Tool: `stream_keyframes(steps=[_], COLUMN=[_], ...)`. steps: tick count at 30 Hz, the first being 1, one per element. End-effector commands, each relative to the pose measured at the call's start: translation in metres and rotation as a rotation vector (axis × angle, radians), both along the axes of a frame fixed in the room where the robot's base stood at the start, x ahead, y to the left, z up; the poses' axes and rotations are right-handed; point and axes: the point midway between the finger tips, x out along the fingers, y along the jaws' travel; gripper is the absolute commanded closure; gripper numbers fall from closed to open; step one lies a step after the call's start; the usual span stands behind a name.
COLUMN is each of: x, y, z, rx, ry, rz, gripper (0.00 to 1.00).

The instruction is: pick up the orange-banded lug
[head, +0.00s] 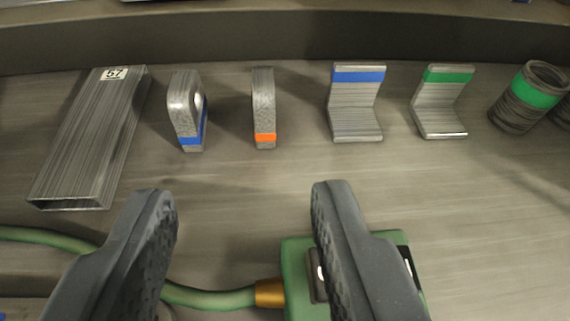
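The orange-banded lug (264,105) is a narrow grey metal piece with a rounded top and an orange band near its bottom end. It stands on the grey surface in the upper middle of the head view, seen nearly edge-on. My gripper (245,200) is open, with its two dark fingers wide apart in the lower half of the view. Nothing is between the fingertips, and the lug is beyond them, roughly in line with the gap. A blue-banded lug (187,108) with a hole stands to its left.
A rectangular metal tube (90,140) labelled 57 lies at left. Blue-banded (355,105) and green-banded (441,103) angle brackets and a green-banded threaded cylinder (528,97) are at right. A green box (297,265) with a green hose (210,298) is near my fingers. A raised ledge (300,38) runs behind.

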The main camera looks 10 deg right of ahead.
Motion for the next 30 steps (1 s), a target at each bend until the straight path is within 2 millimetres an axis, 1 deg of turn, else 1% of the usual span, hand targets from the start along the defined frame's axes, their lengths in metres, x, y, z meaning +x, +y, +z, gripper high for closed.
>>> stream_keyframes(steps=[5,18,21,26,30], x=[0.013,0.068,0.076,0.082,0.093], y=[-0.001,-0.001,-0.001,-0.002,-0.005], z=[-0.005,-0.03,-0.031,-0.033,-0.041], rx=[0.0,-0.001,0.001,0.001,0.001], ry=[-0.001,0.0,-0.002,-0.002,0.001], rz=[-0.003,-0.001,-0.001,0.0,0.0], gripper=[0.6,0.6,0.6,0.6,0.6])
